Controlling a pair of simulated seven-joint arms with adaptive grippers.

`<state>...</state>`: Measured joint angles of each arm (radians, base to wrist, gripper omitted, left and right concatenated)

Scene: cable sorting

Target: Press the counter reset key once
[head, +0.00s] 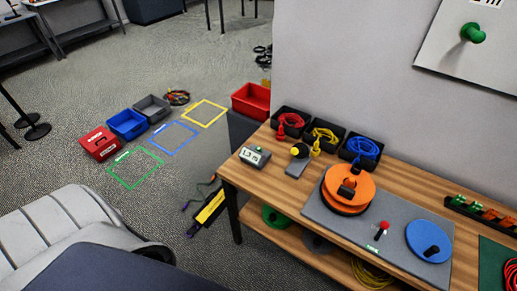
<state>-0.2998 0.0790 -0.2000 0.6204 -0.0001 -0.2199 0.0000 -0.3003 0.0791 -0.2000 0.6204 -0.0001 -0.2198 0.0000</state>
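A small grey box with a white display (254,156), which looks like the counter, sits on the wooden workbench (262,187) near its left end. The digits are too small to read surely, and I cannot make out which part of it is the reset key. Beside it on the right stands a grey block with a yellow round top (299,151). Neither of my grippers shows in the head view, and nothing touches the counter.
Black bins with red (291,121), yellow (325,135) and blue (362,149) cables line the wall behind. An orange reel (349,187) and a blue disc (429,241) stand on a grey plate (338,226). Crates and taped squares lie on the floor at left.

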